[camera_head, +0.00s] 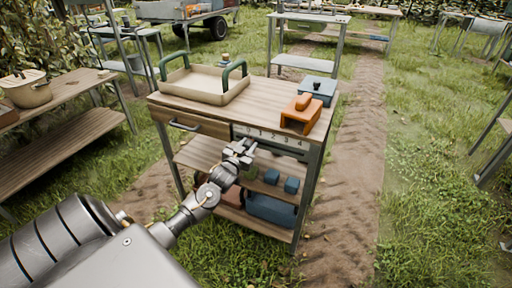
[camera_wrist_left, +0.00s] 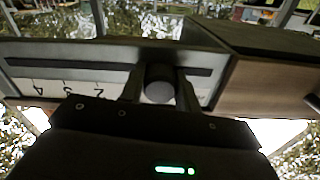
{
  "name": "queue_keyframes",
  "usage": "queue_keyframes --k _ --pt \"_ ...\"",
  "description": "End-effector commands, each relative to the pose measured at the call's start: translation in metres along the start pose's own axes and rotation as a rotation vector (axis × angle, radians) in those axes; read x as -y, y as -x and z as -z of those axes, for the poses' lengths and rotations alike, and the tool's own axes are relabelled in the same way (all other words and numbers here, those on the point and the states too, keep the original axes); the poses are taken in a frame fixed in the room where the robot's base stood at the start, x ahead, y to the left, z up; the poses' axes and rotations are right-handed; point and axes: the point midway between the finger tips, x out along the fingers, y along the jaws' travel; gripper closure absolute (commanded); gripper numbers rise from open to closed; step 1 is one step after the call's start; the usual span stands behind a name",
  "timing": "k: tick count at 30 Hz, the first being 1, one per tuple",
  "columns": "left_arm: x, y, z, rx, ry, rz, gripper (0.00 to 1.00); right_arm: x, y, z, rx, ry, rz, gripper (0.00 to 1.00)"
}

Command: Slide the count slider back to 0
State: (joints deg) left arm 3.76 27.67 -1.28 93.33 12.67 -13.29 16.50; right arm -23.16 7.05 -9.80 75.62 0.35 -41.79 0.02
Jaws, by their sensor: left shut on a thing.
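The count slider is a pale strip (camera_head: 280,138) marked 0 to 4 on the front edge of the wooden workbench, below an orange block-shaped device. In the left wrist view the strip (camera_wrist_left: 50,78) appears upside down, with a dark slot and the marks 4, 3 and 2 readable. Its dark round knob (camera_wrist_left: 159,83) sits between the fingers of my left gripper (camera_wrist_left: 160,90), which is shut on it. In the head view my left gripper (camera_head: 243,146) is at the strip's left, low-number end and hides the knob. The exact mark at the knob is covered. My right gripper is out of view.
On the bench top are a beige tray with green handles (camera_head: 203,90), the orange device (camera_head: 301,115) and a grey-blue box (camera_head: 318,88). A drawer handle (camera_head: 184,126) is left of the strip. Shelves below hold blue blocks (camera_head: 291,186) and a blue bin (camera_head: 270,212).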

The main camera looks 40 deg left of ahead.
Motion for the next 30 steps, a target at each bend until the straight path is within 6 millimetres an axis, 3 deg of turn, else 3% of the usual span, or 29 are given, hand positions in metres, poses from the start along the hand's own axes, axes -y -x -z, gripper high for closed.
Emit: queue_keyframes --k 3,13,14,18,26,30 --pt "0.013 0.000 0.000 0.000 -0.002 0.003 1.00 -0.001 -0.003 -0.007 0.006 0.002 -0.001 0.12" --pt "0.019 0.001 -0.001 -0.001 -0.002 0.009 1.00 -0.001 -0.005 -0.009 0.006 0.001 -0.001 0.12" --pt "0.019 0.001 -0.001 -0.001 -0.002 0.010 0.64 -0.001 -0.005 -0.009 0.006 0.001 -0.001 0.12" --pt "0.018 0.001 -0.001 -0.001 -0.002 0.008 0.46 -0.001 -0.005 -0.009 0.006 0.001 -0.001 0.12" --pt "0.015 0.001 -0.001 -0.001 -0.001 0.003 0.46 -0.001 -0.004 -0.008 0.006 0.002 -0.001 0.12" --pt "0.015 0.010 -0.002 -0.001 0.000 0.002 0.46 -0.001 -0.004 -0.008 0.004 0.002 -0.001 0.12"
